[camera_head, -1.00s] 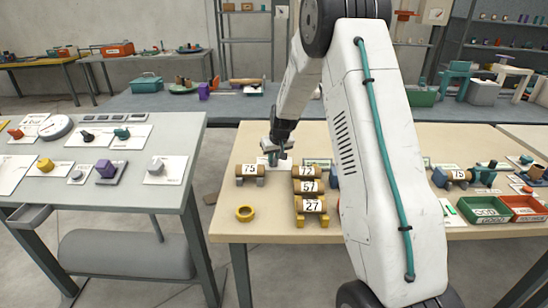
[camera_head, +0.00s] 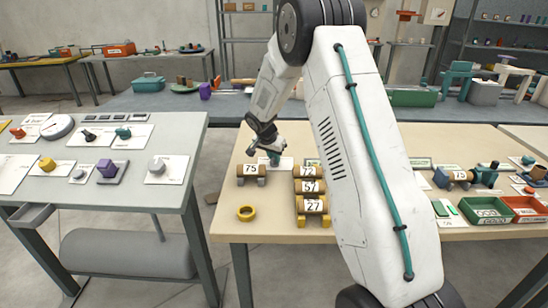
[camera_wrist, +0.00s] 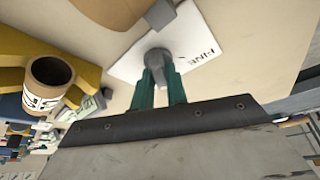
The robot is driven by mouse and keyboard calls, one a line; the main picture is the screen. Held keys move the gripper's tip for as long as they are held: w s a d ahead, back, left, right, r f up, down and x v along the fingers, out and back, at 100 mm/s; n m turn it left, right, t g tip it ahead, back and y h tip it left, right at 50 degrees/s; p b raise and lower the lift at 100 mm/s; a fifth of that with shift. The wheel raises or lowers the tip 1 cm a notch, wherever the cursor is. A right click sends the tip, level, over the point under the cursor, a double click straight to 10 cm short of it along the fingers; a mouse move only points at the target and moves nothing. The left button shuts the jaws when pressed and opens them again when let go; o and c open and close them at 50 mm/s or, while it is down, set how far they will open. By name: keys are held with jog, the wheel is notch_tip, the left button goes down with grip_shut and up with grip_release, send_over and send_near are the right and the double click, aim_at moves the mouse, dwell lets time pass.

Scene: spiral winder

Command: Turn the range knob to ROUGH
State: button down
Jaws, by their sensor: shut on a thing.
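The range knob (camera_wrist: 157,56) is a grey knob on a white plate (camera_wrist: 125,66) in the wrist view. The word FINE shows upside down on the plate, to the right of the knob. No ROUGH mark is readable; part of the plate lies hidden behind the knob and fingers. My gripper (camera_wrist: 160,80) has its two teal fingers closed on the knob from either side. In the head view my gripper (camera_head: 274,158) is tilted over the white plate (camera_head: 287,163), behind the numbered rolls. The knob is hidden there.
A roll marked 75 (camera_head: 252,169) lies just in front of my gripper. A grey table (camera_head: 130,205) with other knobs stands left. The wooden table's front left is mostly clear.

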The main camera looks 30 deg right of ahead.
jog(key=shift+w+a+m+g, duration=0.15)
jog(key=shift+m+g, duration=0.35)
jog(key=shift+m, duration=1)
jog(key=c, duration=1.4)
grip_release()
jog(key=v, duration=0.7)
jog(key=shift+r, duration=0.4)
jog(key=shift+a, duration=0.15)
